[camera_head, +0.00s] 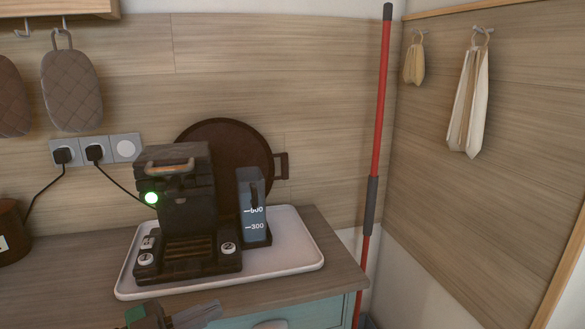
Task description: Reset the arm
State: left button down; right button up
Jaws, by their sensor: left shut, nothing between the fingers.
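My left gripper (208,312) shows at the bottom edge of the head view, left of the middle. It is shut and empty, its fingers pointing right. It is in front of the counter's front edge and the white tray (290,258), with a small gap in the picture below the tray's rim. Most of my left arm is below the frame. My right gripper is not in view.
A dark coffee machine (185,215) with a lit green light and a blue-grey water tank (252,205) stand on the tray. A round dark pan (225,135) leans behind. A red pole (379,100) stands right of the counter (345,275). A dark pot (12,235) is at left.

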pick_arm(q)
jog(key=s+a+f+n+y, duration=0.1)
jog(key=s+f+n+y, duration=0.5)
jog(key=f, duration=0.6)
jog(key=s+a+f+n+y, duration=0.1)
jog(key=s+f+n+y, duration=0.6)
jog(key=f, duration=0.5)
jog(key=shift+s+a+f+t+y, duration=0.15)
jog(key=shift+s+t+y, duration=0.2)
jog(key=shift+y, duration=0.35)
